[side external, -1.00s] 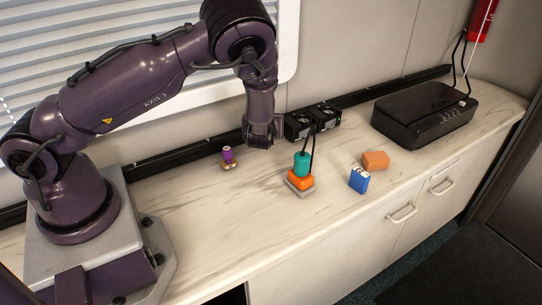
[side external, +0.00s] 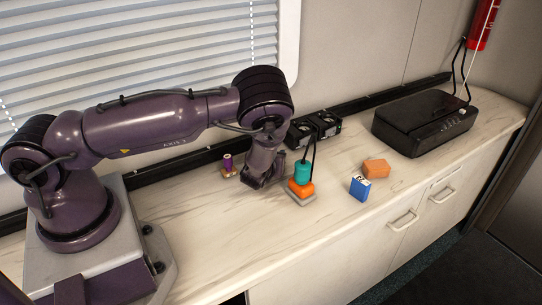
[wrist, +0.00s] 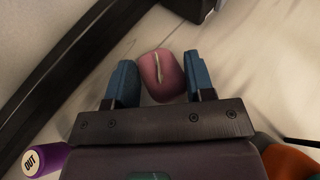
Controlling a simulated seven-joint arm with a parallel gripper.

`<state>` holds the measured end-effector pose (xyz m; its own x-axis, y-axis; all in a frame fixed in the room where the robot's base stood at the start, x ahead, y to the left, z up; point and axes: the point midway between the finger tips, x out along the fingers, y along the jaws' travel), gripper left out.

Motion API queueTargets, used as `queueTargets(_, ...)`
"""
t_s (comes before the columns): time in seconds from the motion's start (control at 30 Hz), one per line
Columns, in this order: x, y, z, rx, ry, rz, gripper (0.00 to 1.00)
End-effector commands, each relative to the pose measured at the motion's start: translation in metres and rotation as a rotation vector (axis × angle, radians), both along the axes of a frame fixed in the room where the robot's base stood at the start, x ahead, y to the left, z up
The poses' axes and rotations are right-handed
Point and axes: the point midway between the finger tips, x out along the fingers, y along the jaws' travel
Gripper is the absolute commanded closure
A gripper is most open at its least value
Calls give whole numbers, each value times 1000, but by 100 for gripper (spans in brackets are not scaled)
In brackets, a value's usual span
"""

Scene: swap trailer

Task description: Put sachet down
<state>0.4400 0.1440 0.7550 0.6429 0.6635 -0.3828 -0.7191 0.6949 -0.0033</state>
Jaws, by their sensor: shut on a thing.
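My gripper (wrist: 161,80) has its blue fingers on both sides of a rounded dusky-pink sachet (wrist: 162,75) with a pale line down its middle. The gripper is shut on the sachet. In the side view my gripper (side external: 262,184) is low at the counter, left of the orange and teal stack. There the sachet is hidden behind the gripper, and I cannot tell whether it touches the counter.
A purple cylinder (side external: 228,162), marked OUT in the wrist view (wrist: 32,160), stands left of my gripper. A teal and orange stack (side external: 301,186) is close on the right. A blue box (side external: 359,188), orange block (side external: 376,168) and black box (side external: 425,120) lie beyond. The front-left counter is clear.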

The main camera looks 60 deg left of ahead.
Motion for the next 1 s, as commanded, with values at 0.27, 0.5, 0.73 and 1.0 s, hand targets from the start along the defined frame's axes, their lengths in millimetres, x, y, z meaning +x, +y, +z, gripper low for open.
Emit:
queueTargets(0.27,0,0,-1,0,-1,0,73)
queueTargets(0.5,0,0,-3,1,-1,0,25)
queueTargets(0.73,0,0,-2,0,-1,0,25)
queueTargets(1.0,-19,-21,12,-2,1,-2,25)
